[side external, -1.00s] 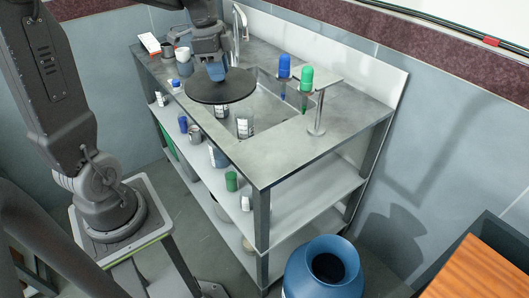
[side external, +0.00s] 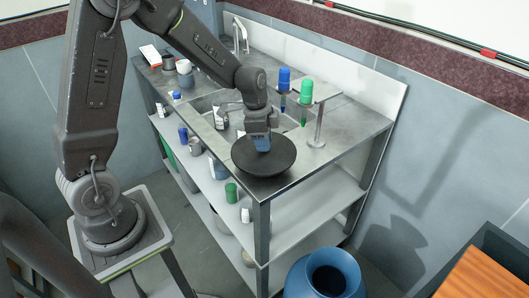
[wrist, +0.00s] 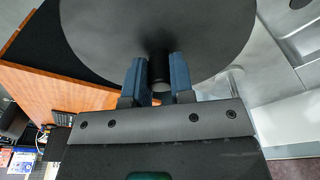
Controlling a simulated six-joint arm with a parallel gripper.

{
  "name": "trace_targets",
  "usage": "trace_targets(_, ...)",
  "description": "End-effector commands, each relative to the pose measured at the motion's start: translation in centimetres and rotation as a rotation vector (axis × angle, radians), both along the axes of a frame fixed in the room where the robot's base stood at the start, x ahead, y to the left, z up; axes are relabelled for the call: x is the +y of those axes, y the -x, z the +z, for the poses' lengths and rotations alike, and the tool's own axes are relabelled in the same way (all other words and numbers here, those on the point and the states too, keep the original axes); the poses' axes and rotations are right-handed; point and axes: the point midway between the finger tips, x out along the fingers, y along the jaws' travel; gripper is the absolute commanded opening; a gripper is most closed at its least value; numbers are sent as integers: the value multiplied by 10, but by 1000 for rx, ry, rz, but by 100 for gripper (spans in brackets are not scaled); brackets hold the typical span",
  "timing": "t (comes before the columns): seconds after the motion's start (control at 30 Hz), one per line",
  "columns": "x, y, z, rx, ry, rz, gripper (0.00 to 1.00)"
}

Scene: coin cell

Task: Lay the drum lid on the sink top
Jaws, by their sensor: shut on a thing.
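The drum lid (side external: 283,160) is a round black disc. My gripper (side external: 262,145) is shut on the knob at its middle and holds it from above. In the side view the lid is over the near front corner of the grey sink top (side external: 330,146). I cannot tell whether it touches the surface or hangs just above it. In the wrist view the lid (wrist: 190,25) fills the top, with its dark knob between my blue fingers (wrist: 160,78). A blue drum (side external: 325,275) with an open round mouth stands on the floor at the front.
A stand holding a blue-capped and a green-capped tube (side external: 306,90) rises at the back right of the top. The sink basin (side external: 225,105) and a tap (side external: 240,35) lie behind the lid. Bottles and cups (side external: 184,75) stand at the far left. Shelves below hold several containers.

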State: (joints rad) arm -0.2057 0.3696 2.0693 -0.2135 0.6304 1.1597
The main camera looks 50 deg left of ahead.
Motion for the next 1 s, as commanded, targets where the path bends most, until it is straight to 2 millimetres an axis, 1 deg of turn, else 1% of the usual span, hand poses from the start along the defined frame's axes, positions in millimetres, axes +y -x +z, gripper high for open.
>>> trace_targets(0.13,-4,-2,-10,2,1,2,0)
trace_targets(0.3,-3,-2,-35,4,1,2,0)
trace_targets(0.4,-3,-2,-42,2,1,1,0)
trace_targets(0.77,-3,-2,-45,0,0,1,0)
trace_targets(0.8,-3,-2,-46,0,0,1,23)
trace_targets(1.0,-3,-2,-45,0,0,0,42)
